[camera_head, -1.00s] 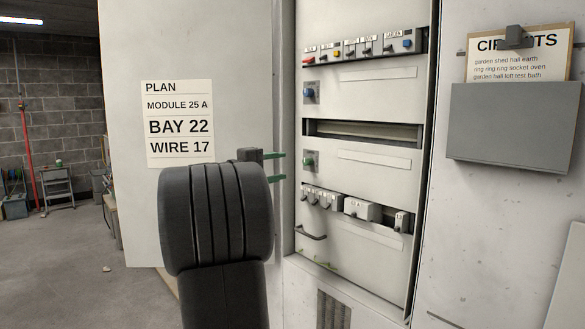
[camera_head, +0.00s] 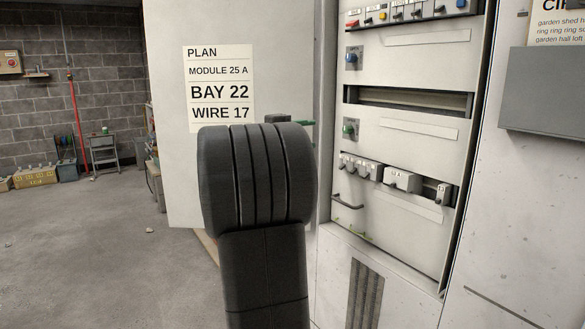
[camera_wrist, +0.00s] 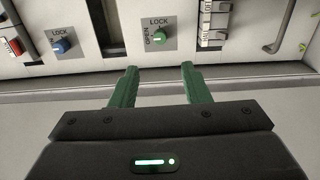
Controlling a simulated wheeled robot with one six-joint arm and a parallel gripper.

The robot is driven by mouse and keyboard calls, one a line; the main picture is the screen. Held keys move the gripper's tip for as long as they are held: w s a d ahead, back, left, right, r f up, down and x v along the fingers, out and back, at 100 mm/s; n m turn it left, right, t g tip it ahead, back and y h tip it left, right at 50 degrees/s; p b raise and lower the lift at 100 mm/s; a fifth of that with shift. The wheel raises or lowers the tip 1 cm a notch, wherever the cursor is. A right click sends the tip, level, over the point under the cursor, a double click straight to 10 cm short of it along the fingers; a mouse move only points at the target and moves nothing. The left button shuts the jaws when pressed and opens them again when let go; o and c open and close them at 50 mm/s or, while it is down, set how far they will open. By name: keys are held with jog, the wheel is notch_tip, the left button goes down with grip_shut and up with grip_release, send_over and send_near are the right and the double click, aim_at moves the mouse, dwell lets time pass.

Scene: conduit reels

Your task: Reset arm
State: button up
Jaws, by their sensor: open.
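My gripper (camera_wrist: 157,82) has green fingers that stand apart with nothing between them in the wrist view. Beyond its fingertips is a green rotary knob (camera_wrist: 159,37) on a plate marked OPEN and LOCK. In the head view my arm covers the middle, and only a bit of one green finger (camera_head: 305,123) shows in front of the cabinet's left edge. The open cabinet (camera_head: 410,78) stands to the right. The same green knob (camera_head: 350,129) shows on its panel, level with the gripper.
A blue knob (camera_head: 353,57) sits above the green one. Below are a row of breakers (camera_head: 361,168) and a handle (camera_head: 347,202). The cabinet door (camera_head: 175,100) carries a plan sheet (camera_head: 218,90). A grey document holder (camera_head: 545,95) hangs at right. Floor is free at left.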

aim_at(344, 130)
jog(key=p+x, duration=0.1)
jog(key=x, duration=1.1)
jog(key=shift+s, duration=0.1)
